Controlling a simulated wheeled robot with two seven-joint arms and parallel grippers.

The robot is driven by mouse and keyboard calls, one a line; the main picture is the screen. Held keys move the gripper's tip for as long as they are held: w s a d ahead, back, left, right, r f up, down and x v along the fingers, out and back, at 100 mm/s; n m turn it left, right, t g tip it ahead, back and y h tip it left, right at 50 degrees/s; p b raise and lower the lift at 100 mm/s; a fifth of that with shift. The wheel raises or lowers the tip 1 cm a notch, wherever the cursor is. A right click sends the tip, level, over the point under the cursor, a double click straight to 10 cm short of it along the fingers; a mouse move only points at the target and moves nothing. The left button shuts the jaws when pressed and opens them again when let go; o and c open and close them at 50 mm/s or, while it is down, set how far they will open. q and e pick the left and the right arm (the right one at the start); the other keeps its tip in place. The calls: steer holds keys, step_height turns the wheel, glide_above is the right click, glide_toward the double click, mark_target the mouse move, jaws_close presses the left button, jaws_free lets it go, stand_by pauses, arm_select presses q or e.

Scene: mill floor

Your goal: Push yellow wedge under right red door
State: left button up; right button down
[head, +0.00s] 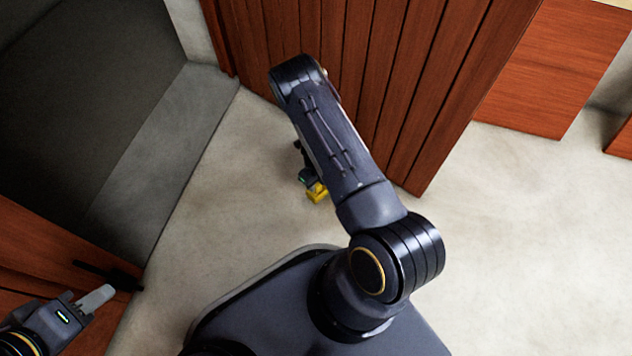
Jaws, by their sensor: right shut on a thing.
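The right red door (395,75) is made of vertical planks and stands open across the upper middle of the head view. The yellow wedge (318,194) is small and low over the pale floor, left of the door's lower edge. My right gripper (310,184) is shut on the wedge; my own forearm hides part of both. I cannot tell whether the wedge touches the floor or the door. My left gripper (97,298) is at the lower left, near the left red door's black handle (108,275). Its pale fingers overlap, so its opening is unclear.
The left red door (45,240) stands at the left edge. A dark grey floor (75,100) lies beyond a lighter grey threshold strip (165,150). Red wooden panels (550,75) stand at the upper right. The pale floor (530,220) at right is clear.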

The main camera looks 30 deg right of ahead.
steer(key=shift+w+d, duration=0.25)
steer(key=shift+d, duration=0.65)
stand_by(0.4)
steer(key=c, duration=1.1)
jaws_free()
steer(key=shift+o, duration=0.2)
steer(key=shift+a, duration=0.1)
